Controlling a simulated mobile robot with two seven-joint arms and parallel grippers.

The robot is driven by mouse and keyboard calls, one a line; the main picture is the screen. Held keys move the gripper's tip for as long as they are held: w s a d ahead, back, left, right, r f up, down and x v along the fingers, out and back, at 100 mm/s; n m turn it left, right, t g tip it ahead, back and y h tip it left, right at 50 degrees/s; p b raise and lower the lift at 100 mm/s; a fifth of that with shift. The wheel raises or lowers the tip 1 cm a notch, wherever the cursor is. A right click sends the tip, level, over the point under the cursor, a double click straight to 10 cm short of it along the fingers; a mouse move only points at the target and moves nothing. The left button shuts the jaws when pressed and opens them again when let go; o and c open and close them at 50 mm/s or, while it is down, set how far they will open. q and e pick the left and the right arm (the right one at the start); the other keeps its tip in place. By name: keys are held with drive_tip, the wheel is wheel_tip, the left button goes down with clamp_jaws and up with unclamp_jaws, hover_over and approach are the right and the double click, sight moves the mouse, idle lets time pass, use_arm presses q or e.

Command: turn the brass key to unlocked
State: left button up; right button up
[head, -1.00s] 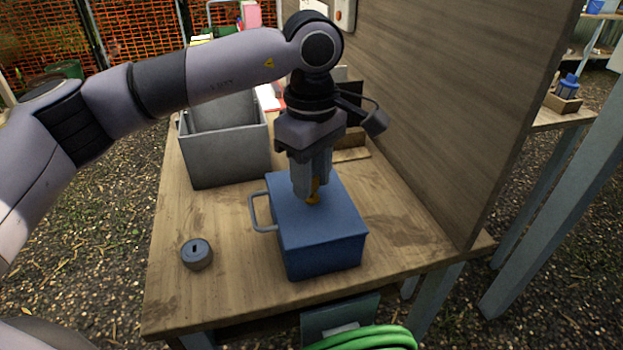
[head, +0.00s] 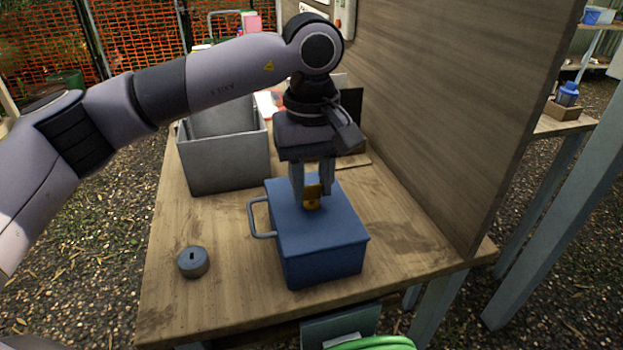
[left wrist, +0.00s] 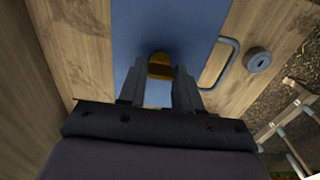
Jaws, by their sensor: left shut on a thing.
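The brass key (head: 311,197) stands in the top of a blue box (head: 322,258) on the wooden table. My left gripper (head: 312,190) points down over the box, shut on the key, with a finger on either side of it. In the left wrist view the key (left wrist: 160,68) shows between the two fingertips (left wrist: 160,78), above the blue lid (left wrist: 135,25). The key's lower end and the lock under it are hard to make out. My right gripper is not in view.
A grey open bin (head: 225,160) stands behind the box to the left. A small round grey piece with a slot (head: 192,262) lies left of the box. A wooden panel (head: 430,110) rises close on the right.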

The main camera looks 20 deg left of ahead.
sight(312, 185)
use_arm(q)
drive_tip(key=shift+r, duration=0.1)
drive_tip(key=o, duration=1.1)
drive_tip(key=shift+c, duration=0.2)
drive_tip(key=shift+r, duration=3.55)
